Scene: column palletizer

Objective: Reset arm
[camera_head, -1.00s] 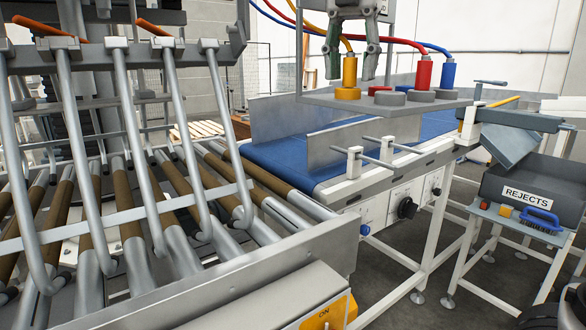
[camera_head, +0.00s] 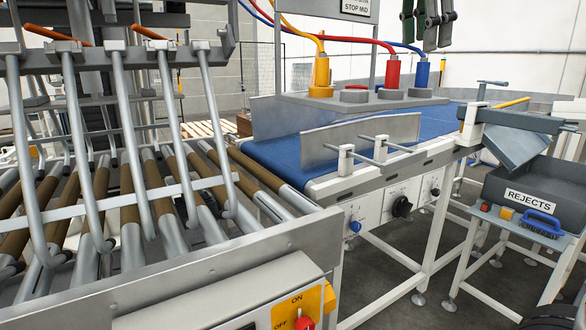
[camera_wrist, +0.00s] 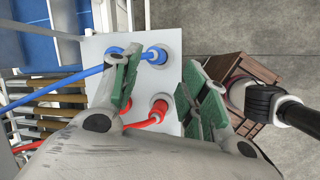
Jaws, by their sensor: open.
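My gripper (camera_head: 428,22) is at the top right of the head view, above the grey plate (camera_head: 335,106) and near the blue plug. It is open, with nothing between its green finger pads in the wrist view (camera_wrist: 165,88). A yellow plug (camera_head: 320,72), a red plug (camera_head: 393,72) and a blue plug (camera_head: 422,74) stand upright on the plate, each with a hose of its own colour. In the wrist view, the blue hose (camera_wrist: 80,82) and red hose (camera_wrist: 135,125) run to the plate beyond the fingers. The yellow plug is not seen there.
A REJECTS bin (camera_head: 525,190) stands at right. An on/off box (camera_head: 297,308) is at the bottom.

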